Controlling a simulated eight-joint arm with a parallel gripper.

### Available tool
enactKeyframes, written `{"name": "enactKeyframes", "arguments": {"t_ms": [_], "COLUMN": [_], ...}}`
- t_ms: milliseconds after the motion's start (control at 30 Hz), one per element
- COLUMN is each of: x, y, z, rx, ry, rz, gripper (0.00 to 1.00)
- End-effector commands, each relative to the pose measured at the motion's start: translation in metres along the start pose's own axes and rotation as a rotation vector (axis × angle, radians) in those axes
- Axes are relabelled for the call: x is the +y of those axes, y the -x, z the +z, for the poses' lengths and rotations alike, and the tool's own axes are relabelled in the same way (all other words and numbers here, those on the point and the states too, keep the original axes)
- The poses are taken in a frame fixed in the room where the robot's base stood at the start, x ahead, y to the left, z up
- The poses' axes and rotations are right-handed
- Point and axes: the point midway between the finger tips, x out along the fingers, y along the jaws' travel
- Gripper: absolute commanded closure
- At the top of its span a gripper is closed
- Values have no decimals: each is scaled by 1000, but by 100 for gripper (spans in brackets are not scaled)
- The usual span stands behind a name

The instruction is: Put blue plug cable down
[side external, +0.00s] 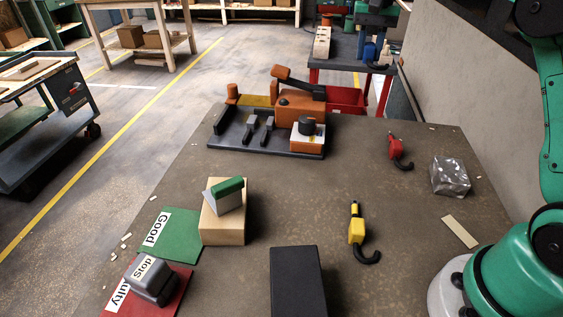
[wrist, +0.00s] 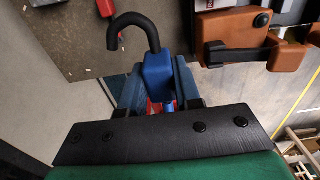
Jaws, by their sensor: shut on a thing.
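The blue plug cable (wrist: 157,72) has a blue body and a black hooked cable end (wrist: 130,20). My gripper (wrist: 157,95) is shut on its body between two blue fingers, with the hook sticking out past them. In the side external view the blue plug (side external: 370,52) is small, held by my gripper (side external: 370,38) near the far right end of the table. The plug appears raised beyond the table's far edge. The lower part of the plug is partly hidden between the fingers.
The table (side external: 320,195) bears a red plug (side external: 395,147), a yellow plug (side external: 356,230), a silvery block (side external: 450,176) and an orange fixture (side external: 298,110). A black box (side external: 297,285) stands in front. Table surface around the red and yellow plugs is clear.

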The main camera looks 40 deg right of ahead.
Motion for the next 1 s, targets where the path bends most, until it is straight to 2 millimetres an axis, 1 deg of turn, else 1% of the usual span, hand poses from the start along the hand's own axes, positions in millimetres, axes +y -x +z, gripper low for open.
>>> {"name": "enactKeyframes", "arguments": {"t_ms": [167,400,500,600,767,900,1000], "x": [0,0,0,0,0,0,0], "y": [-38,-103,-128,-144,-158,-180,-190], "z": [0,1,1,1,1,1,1], "rx": [0,0,0,0,0,0,0], "ry": [0,0,0,0,0,0,0], "rz": [0,0,0,0,0,0,0], "gripper": [100,100,100,100,100,100,100]}}
